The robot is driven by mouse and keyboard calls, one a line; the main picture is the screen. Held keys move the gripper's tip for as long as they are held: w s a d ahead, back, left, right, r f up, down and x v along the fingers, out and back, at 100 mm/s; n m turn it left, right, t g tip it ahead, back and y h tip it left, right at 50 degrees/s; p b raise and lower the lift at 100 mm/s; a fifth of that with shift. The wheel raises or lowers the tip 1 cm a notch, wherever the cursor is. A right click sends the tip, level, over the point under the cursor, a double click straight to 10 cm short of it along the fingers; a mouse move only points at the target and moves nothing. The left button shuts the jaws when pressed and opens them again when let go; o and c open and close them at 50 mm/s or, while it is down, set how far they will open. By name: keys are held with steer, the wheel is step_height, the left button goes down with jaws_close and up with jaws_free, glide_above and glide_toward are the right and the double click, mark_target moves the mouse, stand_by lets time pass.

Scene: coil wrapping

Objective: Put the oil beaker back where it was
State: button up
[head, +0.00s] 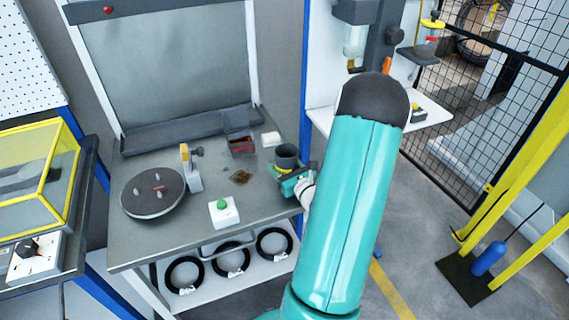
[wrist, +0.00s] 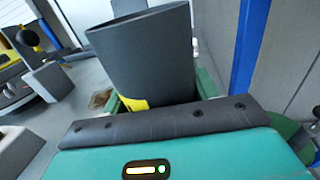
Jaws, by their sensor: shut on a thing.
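The oil beaker is a dark grey open-topped cup (head: 287,157) with a yellow patch low on its side, at the right part of the grey workbench (head: 160,240). My gripper (head: 290,178) is shut on the beaker from the front right. In the wrist view the beaker (wrist: 145,58) stands nearly upright, slightly tilted in the picture, between the jaws. Its lower part is hidden by my gripper. I cannot tell whether its base touches the bench.
A brown oil-like stain (head: 240,177) lies left of the beaker. Behind are a dark box (head: 241,145) and a white block (head: 271,138). A green button box (head: 223,209) stands at the front, a round turntable (head: 152,192) at left. Black coils (head: 231,258) lie on the lower shelf.

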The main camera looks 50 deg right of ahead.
steer(key=shift+a, duration=0.15)
steer(key=shift+f, duration=0.1)
steer(key=o, duration=1.1)
steer(key=shift+o, duration=0.2)
